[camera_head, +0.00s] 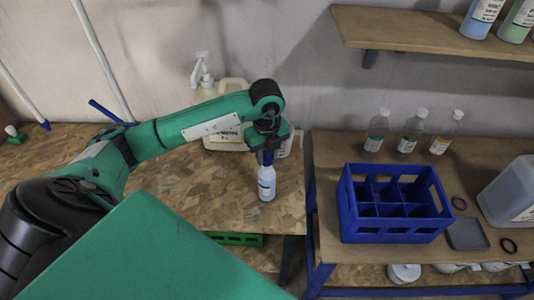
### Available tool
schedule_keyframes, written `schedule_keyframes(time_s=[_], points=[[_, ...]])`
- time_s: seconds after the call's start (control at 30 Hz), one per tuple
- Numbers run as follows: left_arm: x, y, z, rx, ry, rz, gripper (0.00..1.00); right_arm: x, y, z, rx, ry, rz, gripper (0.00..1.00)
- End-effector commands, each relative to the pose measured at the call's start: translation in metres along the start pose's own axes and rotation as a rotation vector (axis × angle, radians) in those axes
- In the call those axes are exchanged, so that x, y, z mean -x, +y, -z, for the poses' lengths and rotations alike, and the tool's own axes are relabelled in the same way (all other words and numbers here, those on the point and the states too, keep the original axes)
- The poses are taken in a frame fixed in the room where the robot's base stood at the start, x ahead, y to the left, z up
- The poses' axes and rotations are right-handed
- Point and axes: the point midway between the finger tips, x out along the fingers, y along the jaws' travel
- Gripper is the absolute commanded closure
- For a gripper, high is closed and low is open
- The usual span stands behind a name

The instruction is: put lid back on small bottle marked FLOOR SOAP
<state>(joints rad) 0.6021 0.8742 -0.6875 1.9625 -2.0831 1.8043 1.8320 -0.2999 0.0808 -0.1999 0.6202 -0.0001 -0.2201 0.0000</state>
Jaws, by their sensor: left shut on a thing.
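A small pale-blue bottle (266,184) with a white label stands upright on the left wooden bench, near its right edge. The label's words are too small to read. My left gripper (267,158) points down right over the bottle's top, at the neck. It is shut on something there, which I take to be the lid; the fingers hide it. I cannot tell whether the lid sits on the bottle's neck or just above it. My right gripper is out of view.
A large pump container (222,140) stands behind my left arm. A blue divided crate (393,205) stands on the right bench, with several capped bottles (411,130) behind it. A grey tray (467,234) and a large jug (510,193) are at right. The left bench's front is clear.

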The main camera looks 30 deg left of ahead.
Motion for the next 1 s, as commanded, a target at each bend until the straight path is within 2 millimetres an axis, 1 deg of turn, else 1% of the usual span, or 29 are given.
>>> schedule_keyframes(time_s=[0.93, 0.97, 1.0], points=[[-0.0002, 0.0, 0.0, 0.0, 0.0, 0.0, 0.91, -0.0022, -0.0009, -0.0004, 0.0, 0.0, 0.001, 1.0], [-0.0003, 0.0, 0.0, 0.0, 0.0, 0.0, 0.64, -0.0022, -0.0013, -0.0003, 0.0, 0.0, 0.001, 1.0], [-0.0003, 0.0, 0.0, 0.0, 0.0, 0.0, 0.56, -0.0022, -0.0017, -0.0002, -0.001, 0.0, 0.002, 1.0]])
